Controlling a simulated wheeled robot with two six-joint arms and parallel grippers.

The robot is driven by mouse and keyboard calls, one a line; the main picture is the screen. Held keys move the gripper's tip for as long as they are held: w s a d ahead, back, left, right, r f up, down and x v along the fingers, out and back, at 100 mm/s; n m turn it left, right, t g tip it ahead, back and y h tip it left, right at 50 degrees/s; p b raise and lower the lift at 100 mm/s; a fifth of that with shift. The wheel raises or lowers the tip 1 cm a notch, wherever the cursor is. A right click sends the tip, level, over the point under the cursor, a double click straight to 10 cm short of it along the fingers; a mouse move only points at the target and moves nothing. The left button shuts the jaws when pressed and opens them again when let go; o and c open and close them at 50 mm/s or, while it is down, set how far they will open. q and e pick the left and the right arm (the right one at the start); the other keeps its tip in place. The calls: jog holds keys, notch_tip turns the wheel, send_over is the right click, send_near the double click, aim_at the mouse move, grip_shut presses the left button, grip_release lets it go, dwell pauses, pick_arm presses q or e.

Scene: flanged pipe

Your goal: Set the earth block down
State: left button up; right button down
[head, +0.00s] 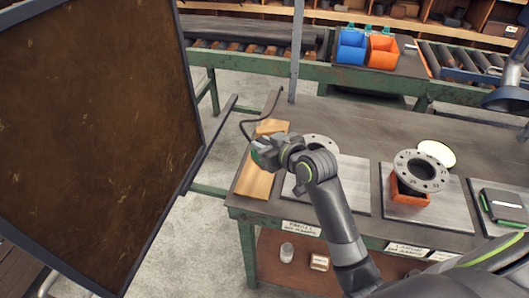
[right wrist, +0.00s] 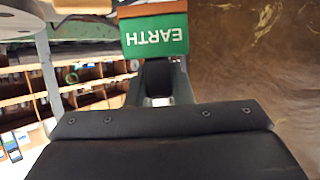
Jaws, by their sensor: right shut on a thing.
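The earth block (right wrist: 155,36) is green with white EARTH lettering, which reads upside down in the right wrist view. My right gripper (head: 266,153) is shut on it; in the head view only a bit of green shows at the jaws. The gripper is over a wooden board (head: 254,183) at the left end of the workbench (head: 375,226). I cannot tell whether the block touches the board, because the gripper hides most of it. My left gripper is not in view.
A large brown framed panel (head: 95,120) stands close on the left. A dark bent rod (head: 271,104) rises behind the board. On the bench are a grey flange (head: 322,142), another flange (head: 420,171) on an orange block (head: 407,198), and a green-edged dark item (head: 504,206).

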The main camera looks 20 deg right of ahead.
jog(key=shift+w+a+m+t+h, duration=0.3)
jog(key=shift+w+a+m+h, duration=0.3)
jog(key=shift+w+a, duration=0.45)
jog(key=shift+f, duration=0.35)
notch_tip(320, 180, down, 9)
jog(key=shift+f+p, duration=0.2)
jog(key=shift+p, duration=0.25)
jog(key=c, duration=1.7)
grip_release()
jog(key=shift+f, duration=0.3)
jog(key=shift+c, duration=0.2)
jog(key=o, duration=0.5)
jog(key=shift+c, duration=0.2)
jog(key=shift+r, duration=0.1)
